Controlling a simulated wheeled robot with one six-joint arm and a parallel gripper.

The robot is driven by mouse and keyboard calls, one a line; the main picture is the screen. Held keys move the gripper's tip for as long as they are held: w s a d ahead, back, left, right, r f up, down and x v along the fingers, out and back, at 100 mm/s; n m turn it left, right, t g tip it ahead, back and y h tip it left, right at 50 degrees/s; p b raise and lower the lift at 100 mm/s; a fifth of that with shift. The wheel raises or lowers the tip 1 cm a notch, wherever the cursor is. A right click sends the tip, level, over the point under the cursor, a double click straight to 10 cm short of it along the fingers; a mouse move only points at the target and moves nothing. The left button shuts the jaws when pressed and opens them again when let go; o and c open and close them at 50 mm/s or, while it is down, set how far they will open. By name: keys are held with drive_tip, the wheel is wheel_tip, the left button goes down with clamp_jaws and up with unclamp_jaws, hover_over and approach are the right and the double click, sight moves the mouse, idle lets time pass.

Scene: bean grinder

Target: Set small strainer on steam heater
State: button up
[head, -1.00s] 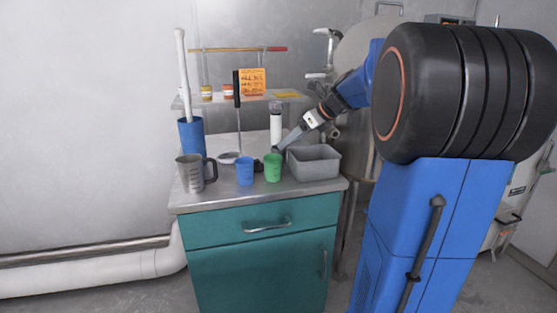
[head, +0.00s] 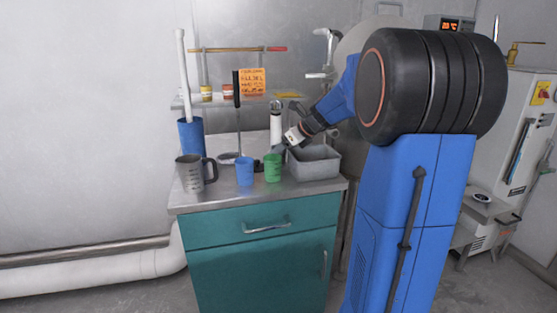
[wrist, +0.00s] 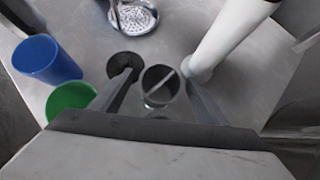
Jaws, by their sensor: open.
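A long-handled perforated metal disc (wrist: 137,17), which looks like a strainer, lies at the top of the wrist view. In the head view its round end (head: 228,158) rests on the counter. My gripper (wrist: 164,86) is open, its fingers either side of a small round metal cup (wrist: 160,102) with a bar across its mouth. I cannot tell whether this cup is the small strainer. No contact shows. In the head view my gripper (head: 287,146) is low behind the green cup and grey bin, fingertips hard to see. I cannot identify the steam heater for certain; a white machine (head: 516,135) stands far right.
A blue cup (head: 244,171) and green cup (head: 272,167) stand at my gripper's left. A white cylinder (head: 276,125) is close to the right finger in the wrist view. A grey bin (head: 314,163) and a metal jug (head: 193,174) share the counter (head: 222,196).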

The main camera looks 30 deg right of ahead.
drive_tip(key=c, duration=1.3)
drive_tip(key=shift+o, duration=0.2)
drive_tip(key=shift+r, duration=0.1)
